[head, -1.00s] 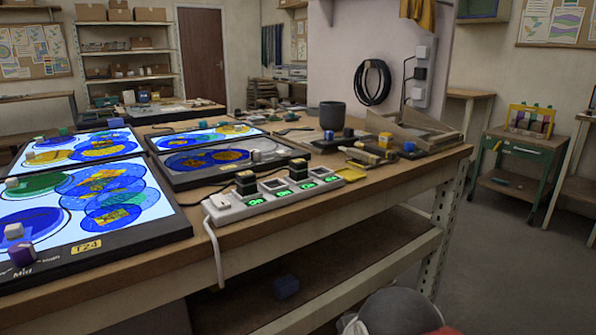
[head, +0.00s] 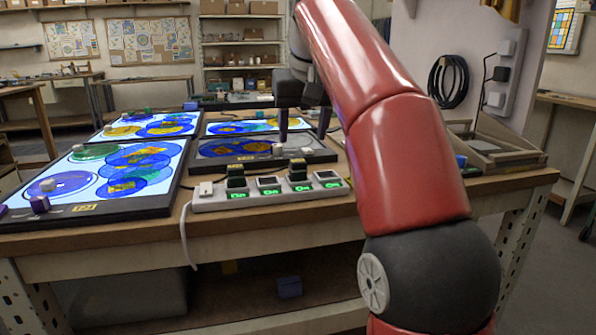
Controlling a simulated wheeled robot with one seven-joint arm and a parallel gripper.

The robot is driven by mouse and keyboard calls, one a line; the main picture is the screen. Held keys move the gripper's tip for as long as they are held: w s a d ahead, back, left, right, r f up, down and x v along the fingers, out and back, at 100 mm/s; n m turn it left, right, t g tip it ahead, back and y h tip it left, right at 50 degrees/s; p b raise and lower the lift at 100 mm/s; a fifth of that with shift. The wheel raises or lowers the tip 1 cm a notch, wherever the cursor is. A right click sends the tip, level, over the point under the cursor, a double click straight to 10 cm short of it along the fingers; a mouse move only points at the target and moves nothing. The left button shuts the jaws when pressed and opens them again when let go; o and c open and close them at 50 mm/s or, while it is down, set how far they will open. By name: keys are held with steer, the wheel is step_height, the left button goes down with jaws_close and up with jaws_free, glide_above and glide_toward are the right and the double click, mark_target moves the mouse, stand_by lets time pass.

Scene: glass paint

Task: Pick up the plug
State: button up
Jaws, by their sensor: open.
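A white power strip (head: 218,203) with several sockets and green displays lies along the front edge of the workbench. Two dark plugs stand upright in it, one at the left (head: 237,177) and one nearer the middle (head: 298,171). I cannot tell which is the plug meant. My gripper (head: 304,134) is open, fingers pointing down, with nothing visible between them. In the head view it appears above and behind the plug nearer the middle, apart from it.
Lit glass panels (head: 62,200) with blue and yellow circles cover the bench's left side. A dark unlit panel (head: 222,156) lies behind the strip. A wooden tray (head: 510,152) is at the right. A white cord (head: 184,235) hangs over the front edge. My red arm hides the bench's middle right.

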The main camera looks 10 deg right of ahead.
mark_target(298, 161)
steer(key=x, duration=0.5)
steer(key=b+x, duration=0.1)
steer(key=x, duration=0.1)
steer(key=shift+w+f, duration=0.2)
steer(key=shift+w, duration=0.3)
steer(key=c, duration=1.1)
